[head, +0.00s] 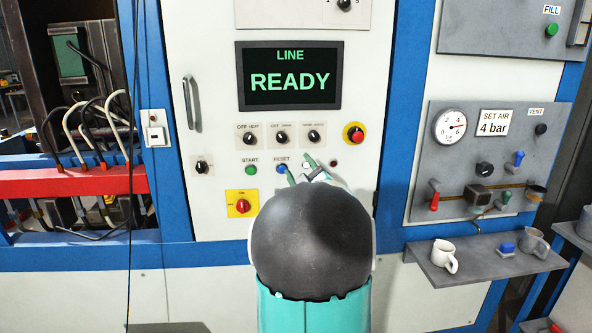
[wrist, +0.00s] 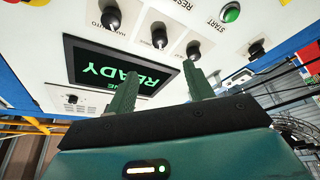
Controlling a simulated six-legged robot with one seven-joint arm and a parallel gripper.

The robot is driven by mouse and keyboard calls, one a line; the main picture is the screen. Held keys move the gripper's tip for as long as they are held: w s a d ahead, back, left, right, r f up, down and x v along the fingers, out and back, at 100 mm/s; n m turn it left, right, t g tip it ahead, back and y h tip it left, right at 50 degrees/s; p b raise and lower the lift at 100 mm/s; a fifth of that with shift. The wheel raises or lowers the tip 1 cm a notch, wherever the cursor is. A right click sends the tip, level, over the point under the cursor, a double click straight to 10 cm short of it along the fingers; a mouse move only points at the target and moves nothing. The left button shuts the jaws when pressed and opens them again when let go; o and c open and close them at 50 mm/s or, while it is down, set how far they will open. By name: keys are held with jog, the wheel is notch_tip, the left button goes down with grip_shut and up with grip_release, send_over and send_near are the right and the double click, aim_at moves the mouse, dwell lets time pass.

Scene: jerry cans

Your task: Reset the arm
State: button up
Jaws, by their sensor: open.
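My arm reaches up in front of a white control cabinet (head: 215,215). My gripper (head: 300,168) is open and empty, close to the cabinet face at the blue RESET button (head: 282,169). Whether it touches the panel I cannot tell. In the wrist view, which is upside down, the two green fingers of my gripper (wrist: 163,82) stand apart. The screen (head: 289,76) reads LINE READY in green; it also shows in the wrist view (wrist: 88,67). My round grey arm joint hides the panel below the gripper.
A green START button (head: 250,170), black knobs (head: 313,136), a red emergency button (head: 354,134) and a yellow-backed red switch (head: 242,205) surround the gripper. A door handle (head: 191,104) sticks out at left. A shelf (head: 480,268) with a white mug (head: 444,257) juts out at right.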

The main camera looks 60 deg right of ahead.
dwell(0.3)
jog(key=w+a+f+m+g+y, duration=0.2)
jog(key=w+a+g+y, duration=0.1)
jog(key=a, duration=1.1)
jog(key=w+a+f+m+g+y, duration=0.1)
jog(key=w+a+m+g+y, duration=0.15)
jog(key=a, duration=1.05)
jog(key=s+a+f+n+g+y, duration=0.1)
jog(key=s+a+f+g+y, duration=0.2)
jog(key=s+a, duration=0.5)
jog(key=s+a+f+n+g+y, duration=0.1)
jog(key=s+a+f+g+y, duration=0.2)
jog(key=s+a, duration=0.5)
jog(key=a+f+g, duration=0.1)
jog(key=a+f, duration=0.1)
jog(key=a, duration=0.6)
jog(key=shift+s, duration=0.15)
jog(key=shift+f, duration=0.1)
jog(key=c, duration=0.3)
jog(key=shift+d, duration=0.1)
jog(key=shift+c, duration=0.2)
jog(key=shift+d, duration=0.1)
